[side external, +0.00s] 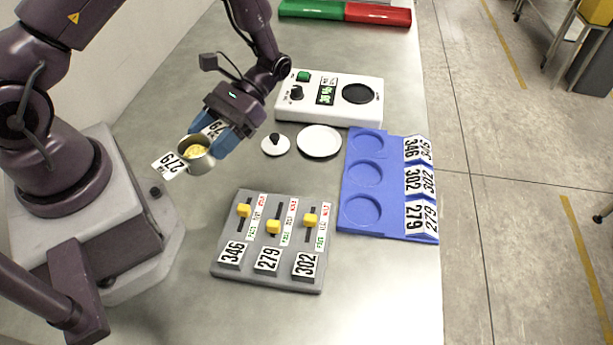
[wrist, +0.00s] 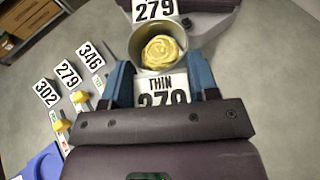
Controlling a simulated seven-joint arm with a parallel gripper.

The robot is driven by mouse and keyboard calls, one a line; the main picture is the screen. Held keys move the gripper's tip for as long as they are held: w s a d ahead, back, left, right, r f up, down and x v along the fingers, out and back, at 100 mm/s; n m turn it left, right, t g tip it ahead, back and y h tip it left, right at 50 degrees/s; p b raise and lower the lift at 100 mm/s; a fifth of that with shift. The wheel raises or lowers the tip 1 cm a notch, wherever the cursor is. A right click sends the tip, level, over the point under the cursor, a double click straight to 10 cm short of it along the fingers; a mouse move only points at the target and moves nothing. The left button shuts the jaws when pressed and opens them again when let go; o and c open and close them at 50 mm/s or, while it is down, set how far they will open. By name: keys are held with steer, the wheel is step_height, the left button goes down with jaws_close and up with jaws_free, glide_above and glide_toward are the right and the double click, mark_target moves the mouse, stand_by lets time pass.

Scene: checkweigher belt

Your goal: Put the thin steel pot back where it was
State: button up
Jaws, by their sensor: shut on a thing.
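The thin steel pot (side external: 208,164), with yellow contents, is held off to the left, above the grey table. My gripper (side external: 214,138) is shut on it with blue fingers on either side. In the wrist view, the pot (wrist: 133,47) sits between the fingers (wrist: 160,82), with a "279" tag beyond it and a "THIN 279" tag on the near side. The blue tray (side external: 393,182) lies at the right with three round recesses, all empty, beside tags 346, 302 and 279 from back to front. The pot's underside is hidden.
A slider panel (side external: 287,196) with yellow knobs stands in front. A white lid with a black knob (side external: 275,148) and a white round plate (side external: 319,141) lie between my gripper and the tray. A white control box (side external: 345,85) and a green-red bar (side external: 345,12) are behind.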

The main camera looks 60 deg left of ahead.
steer(key=w+d+n+t+h, duration=0.1)
steer(key=d+n+t+h, duration=0.1)
steer(key=n+h, duration=0.1)
steer(key=w+d+n+t+h, duration=0.1)
steer(key=d+n+t+h, duration=0.1)
steer(key=n+h, duration=0.1)
steer(key=w+d+n+t+h, duration=0.1)
steer(key=d+n+t+h, duration=0.1)
steer(key=n+t+h, duration=0.1)
steer(key=shift+w+f+n, duration=0.2)
steer(key=shift+n, duration=0.3)
steer(key=n+t, duration=1)
steer(key=t, duration=0.1)
glide_above(292, 172)
steer(key=shift+h, duration=0.3)
steer(key=shift+w+d+f, duration=0.1)
steer(key=shift+f, duration=3.85)
steer(key=shift+f, duration=0.1)
steer(key=o, duration=1.1)
